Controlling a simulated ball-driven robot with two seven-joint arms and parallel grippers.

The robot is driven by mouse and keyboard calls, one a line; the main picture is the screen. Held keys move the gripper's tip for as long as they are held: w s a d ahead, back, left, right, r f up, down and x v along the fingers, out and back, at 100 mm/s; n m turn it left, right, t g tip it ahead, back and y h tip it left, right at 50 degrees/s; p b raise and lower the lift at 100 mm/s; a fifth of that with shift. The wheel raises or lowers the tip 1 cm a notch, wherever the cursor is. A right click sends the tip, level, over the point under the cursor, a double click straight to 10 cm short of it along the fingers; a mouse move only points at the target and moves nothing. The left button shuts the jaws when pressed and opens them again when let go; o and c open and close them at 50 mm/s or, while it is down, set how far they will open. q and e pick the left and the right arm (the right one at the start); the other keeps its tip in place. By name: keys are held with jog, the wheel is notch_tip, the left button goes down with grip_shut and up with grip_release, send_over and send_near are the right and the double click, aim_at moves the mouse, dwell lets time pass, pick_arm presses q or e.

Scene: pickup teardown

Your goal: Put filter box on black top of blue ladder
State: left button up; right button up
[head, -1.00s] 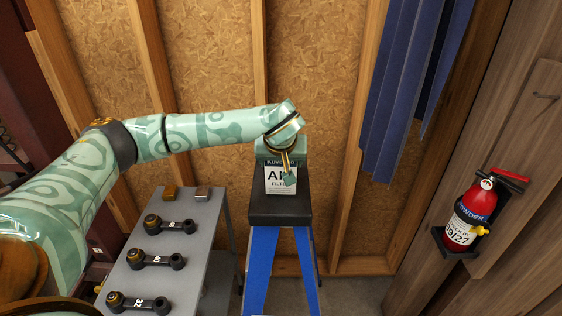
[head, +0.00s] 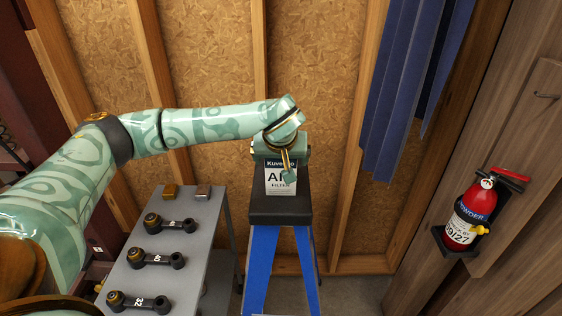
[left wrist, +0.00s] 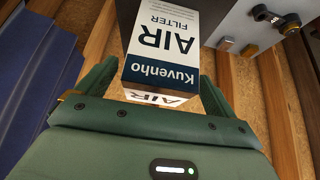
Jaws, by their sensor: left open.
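The filter box (head: 276,182), white with a dark blue band reading "Kuvenho", stands upright on the black top (head: 280,210) of the blue ladder (head: 262,262). My left gripper (head: 288,172) is open at the upper part of the box and hides its top in the head view. In the left wrist view the box (left wrist: 165,45) appears upside down, with its top end toward my gripper. The two green fingers (left wrist: 158,85) lie on either side of that end, with no clear grip on it. My right gripper is not in view.
A grey table (head: 190,222) left of the ladder holds several black wrench-like parts (head: 160,260) and two small blocks (head: 170,190). A stud wall is close behind. Blue hanging panels (head: 405,90) and a fire extinguisher (head: 467,218) are on the right.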

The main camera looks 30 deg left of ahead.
pick_arm(q)
jog(key=v, duration=1)
